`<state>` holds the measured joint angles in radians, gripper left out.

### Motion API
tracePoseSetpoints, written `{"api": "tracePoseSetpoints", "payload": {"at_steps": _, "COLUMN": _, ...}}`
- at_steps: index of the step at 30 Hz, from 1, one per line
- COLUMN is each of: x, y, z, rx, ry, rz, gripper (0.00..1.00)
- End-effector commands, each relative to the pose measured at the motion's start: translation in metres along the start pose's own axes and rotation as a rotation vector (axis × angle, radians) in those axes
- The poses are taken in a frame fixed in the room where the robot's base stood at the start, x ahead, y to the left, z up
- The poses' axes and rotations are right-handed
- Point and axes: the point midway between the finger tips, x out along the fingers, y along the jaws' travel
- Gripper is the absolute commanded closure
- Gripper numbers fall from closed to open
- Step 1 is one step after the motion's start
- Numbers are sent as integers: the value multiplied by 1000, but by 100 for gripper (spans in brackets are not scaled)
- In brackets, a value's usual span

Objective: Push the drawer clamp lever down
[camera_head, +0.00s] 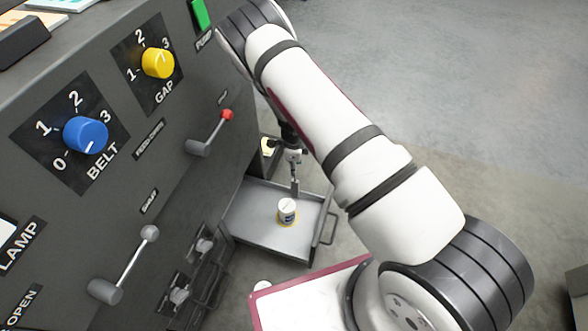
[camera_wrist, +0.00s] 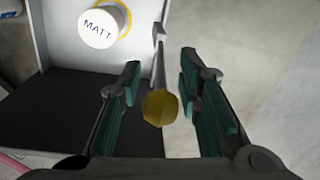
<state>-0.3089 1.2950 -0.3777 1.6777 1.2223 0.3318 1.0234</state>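The open grey drawer (camera_head: 262,236) sticks out from the dark machine front. It also shows in the wrist view (camera_wrist: 62,45). In the wrist view a grey rod with a faceted brass-yellow knob (camera_wrist: 160,107), which looks like the clamp lever, lies beside the drawer's side wall. My gripper (camera_wrist: 160,72) is open, with one teal-padded finger on each side of the knob and visible gaps between. In the head view my gripper (camera_head: 295,186) hangs at the drawer's far side. I cannot make out the lever there.
A white can with a yellow base (camera_head: 287,211) stands in the drawer; its lid reads MATT in the wrist view (camera_wrist: 100,27). The panel carries a red-tipped lever (camera_head: 213,132), a grey-knobbed lever (camera_head: 126,264), a blue dial (camera_head: 86,134) and a yellow dial (camera_head: 158,63).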

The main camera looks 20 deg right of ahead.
Motion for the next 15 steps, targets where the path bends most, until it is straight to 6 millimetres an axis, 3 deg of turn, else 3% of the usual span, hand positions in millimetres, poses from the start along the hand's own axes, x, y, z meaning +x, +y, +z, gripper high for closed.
{"api": "tracePoseSetpoints", "payload": {"at_steps": 6, "x": 18, "y": 0, "z": 0, "rx": 1, "ry": 0, "rz": 0, "gripper": 68}}
{"api": "tracePoseSetpoints", "payload": {"at_steps": 15, "x": 18, "y": 0, "z": 0, "rx": 0, "ry": -1, "rz": -1, "gripper": 68}}
